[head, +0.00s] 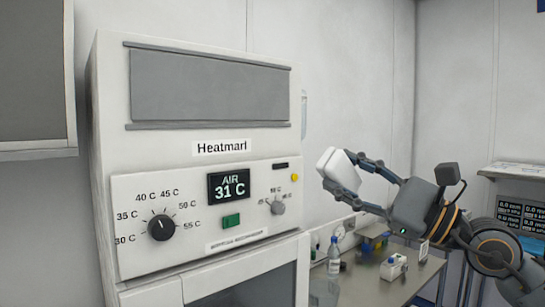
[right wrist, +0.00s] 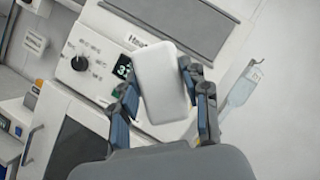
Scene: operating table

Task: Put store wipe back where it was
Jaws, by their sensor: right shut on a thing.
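My right gripper (head: 352,172) is shut on a white, rounded block (head: 331,163), which looks like the wipe pack. It holds the block up in the air, just right of the front of the Heatmarl cabinet. In the right wrist view the white block (right wrist: 164,83) sits tilted between the two fingers of the right gripper (right wrist: 163,95). No label shows on it. My left gripper is not in view.
The Heatmarl warming cabinet (head: 215,152) stands large on the left, with knobs and a display. A metal table (head: 370,285) at the back right holds a bottle (head: 334,255) and a small white container (head: 393,267). A shelf (head: 515,172) is at the far right.

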